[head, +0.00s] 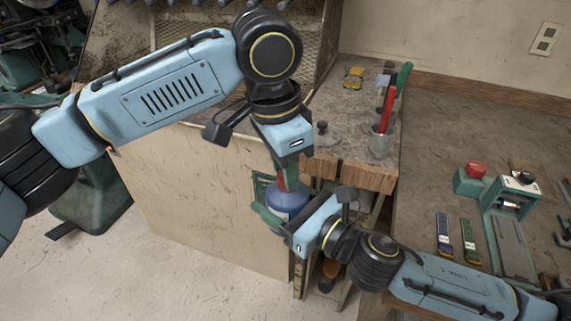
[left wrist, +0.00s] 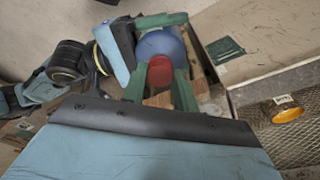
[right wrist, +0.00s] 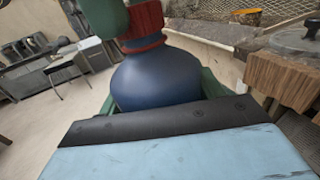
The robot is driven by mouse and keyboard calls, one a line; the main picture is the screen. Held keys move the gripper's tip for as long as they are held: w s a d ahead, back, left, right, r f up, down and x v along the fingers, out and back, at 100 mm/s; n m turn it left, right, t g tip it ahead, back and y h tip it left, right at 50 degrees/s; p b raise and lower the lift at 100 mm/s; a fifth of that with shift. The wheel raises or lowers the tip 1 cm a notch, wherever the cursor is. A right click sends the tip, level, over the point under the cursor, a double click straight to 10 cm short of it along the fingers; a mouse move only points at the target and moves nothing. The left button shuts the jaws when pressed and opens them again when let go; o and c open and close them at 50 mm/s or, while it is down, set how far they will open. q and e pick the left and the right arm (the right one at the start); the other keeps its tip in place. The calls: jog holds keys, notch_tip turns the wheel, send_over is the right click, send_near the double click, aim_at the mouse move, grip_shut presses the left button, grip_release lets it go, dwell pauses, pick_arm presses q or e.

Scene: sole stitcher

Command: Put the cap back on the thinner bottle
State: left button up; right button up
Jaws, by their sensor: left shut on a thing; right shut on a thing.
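The blue bottle (head: 287,196) is upright in my right gripper (head: 279,219), which is shut around its body. Its round shoulder fills the middle of the right wrist view (right wrist: 155,78). The red cap (head: 281,180) is in my left gripper (head: 286,172), shut on it from above. In the right wrist view the cap (right wrist: 145,24) is over the bottle's neck, with a wider red ring at its lower edge close to the shoulder. The left wrist view also shows the cap (left wrist: 160,72) in front of the bottle (left wrist: 160,43). I cannot tell whether the cap is seated.
A bench top (head: 345,108) behind holds a lidded glass jar (head: 322,132), a cup (head: 381,143) with red- and green-handled tools, and a yellow object (head: 354,77). A green machine with a red knob (head: 476,169) stands on the right bench. Floor at the lower left is clear.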

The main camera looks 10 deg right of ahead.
pick_arm(q)
jog(key=m, duration=0.5)
jog(key=shift+w+m+g, duration=0.15)
jog(key=shift+m+g, duration=0.15)
jog(key=m, duration=0.5)
jog(key=shift+w+g, duration=0.1)
jog(key=shift+g, duration=0.2)
jog(key=m, duration=0.5)
jog(key=shift+d+y, duration=0.15)
jog(key=shift+y, duration=0.25)
jog(key=m, duration=0.5)
jog(key=shift+w+d+m+g+y, duration=0.1)
jog(key=shift+m+g+y, duration=0.2)
jog(key=shift+m, duration=0.1)
jog(key=m, duration=0.3)
jog(key=shift+d+m, duration=0.1)
jog(key=shift+m, duration=0.2)
jog(key=m, duration=0.3)
jog(key=shift+m+y, duration=0.4)
jog(key=m, duration=0.5)
jog(key=shift+d+m+t, duration=0.1)
jog(key=shift+m+t, duration=0.3)
jog(key=o, duration=0.9)
jog(key=shift+f, duration=0.1)
